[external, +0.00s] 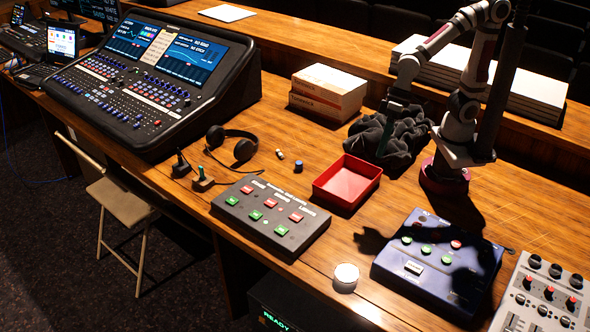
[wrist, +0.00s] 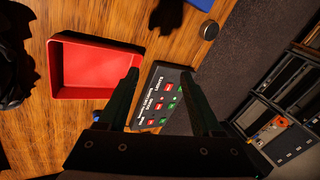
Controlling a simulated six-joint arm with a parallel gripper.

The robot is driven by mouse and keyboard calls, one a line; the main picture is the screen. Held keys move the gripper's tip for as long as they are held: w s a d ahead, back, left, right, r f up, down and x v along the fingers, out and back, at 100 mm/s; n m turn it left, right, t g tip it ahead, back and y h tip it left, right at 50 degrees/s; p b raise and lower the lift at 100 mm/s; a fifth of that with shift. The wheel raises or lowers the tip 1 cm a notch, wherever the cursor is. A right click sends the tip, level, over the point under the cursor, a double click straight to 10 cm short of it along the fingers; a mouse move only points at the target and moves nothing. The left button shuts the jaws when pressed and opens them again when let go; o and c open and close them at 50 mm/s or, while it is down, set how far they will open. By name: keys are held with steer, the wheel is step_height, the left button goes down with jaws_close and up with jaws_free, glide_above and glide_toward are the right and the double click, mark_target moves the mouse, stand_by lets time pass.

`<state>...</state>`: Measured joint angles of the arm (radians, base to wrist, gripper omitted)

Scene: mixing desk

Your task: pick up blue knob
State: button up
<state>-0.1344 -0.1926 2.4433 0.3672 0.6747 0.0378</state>
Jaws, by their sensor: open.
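The blue knob (external: 298,166) is a small dark blue cylinder standing on the wooden desk in the external view, left of the red tray (external: 347,182) and right of the headphones. My gripper (external: 384,150) hangs above the desk in front of the black cloth heap, behind and right of the tray, away from the knob. Its two fingers (wrist: 160,76) are spread apart in the wrist view, with nothing between them.
A black button box (external: 270,215) lies in front of the knob. Headphones (external: 233,145), a small light cylinder (external: 279,154) and joysticks (external: 202,180) are to its left. White boxes (external: 328,90) stand behind. A blue button box (external: 437,262) and a round white-topped puck (external: 346,275) are at front.

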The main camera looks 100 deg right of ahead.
steer(key=w+a+f+m+t, duration=0.2)
steer(key=w+f, duration=0.1)
steer(key=w, duration=0.5)
steer(key=m+t+h, duration=0.1)
steer(key=m+h, duration=0.3)
steer(key=h, duration=1)
glide_toward(300, 163)
steer(key=x, duration=1)
steer(key=shift+f, duration=0.25)
jaws_close()
